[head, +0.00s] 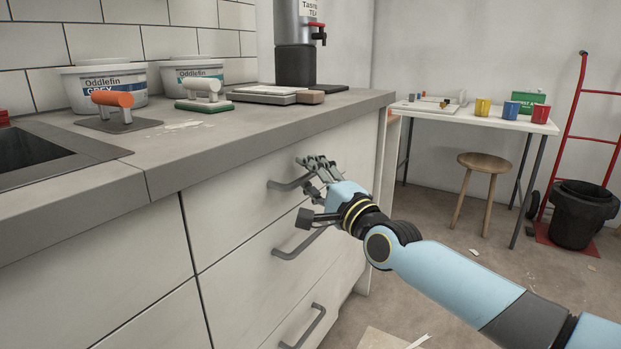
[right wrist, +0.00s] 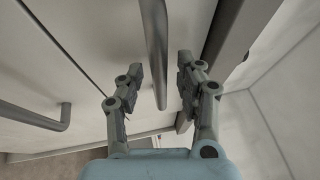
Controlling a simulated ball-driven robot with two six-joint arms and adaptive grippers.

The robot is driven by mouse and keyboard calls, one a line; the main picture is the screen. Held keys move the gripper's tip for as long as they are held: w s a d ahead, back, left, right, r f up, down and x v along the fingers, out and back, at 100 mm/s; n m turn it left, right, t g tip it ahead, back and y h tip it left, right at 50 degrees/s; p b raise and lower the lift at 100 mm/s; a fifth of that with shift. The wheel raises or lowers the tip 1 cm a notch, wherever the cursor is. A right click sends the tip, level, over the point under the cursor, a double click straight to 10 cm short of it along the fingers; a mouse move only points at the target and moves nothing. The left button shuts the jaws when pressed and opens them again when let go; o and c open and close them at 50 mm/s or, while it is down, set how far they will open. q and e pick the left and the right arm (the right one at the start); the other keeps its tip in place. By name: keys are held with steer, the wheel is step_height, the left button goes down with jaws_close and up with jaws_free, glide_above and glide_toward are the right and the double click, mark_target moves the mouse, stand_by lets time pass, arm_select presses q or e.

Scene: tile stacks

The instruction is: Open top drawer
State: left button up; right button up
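The top drawer (head: 235,205) is the pale upper front under the grey counter, and it looks shut, flush with the cabinet. Its dark grey bar handle (head: 284,185) is partly hidden by my right gripper (head: 312,172). In the right wrist view, the top handle (right wrist: 154,45) runs between the two fingers of my right gripper (right wrist: 160,78). The fingers are open, with a visible gap on each side of the bar. My left gripper is not in view.
Two lower drawers have similar handles, the middle one (head: 298,246) and the bottom one (head: 306,329). The counter (head: 240,125) above holds buckets, trowels and a dispenser. A stool (head: 483,163), a table (head: 470,118) and a black bin (head: 580,215) stand to the right.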

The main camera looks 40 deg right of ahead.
jaws_close()
steer(key=shift+f, duration=0.1)
stand_by(0.5)
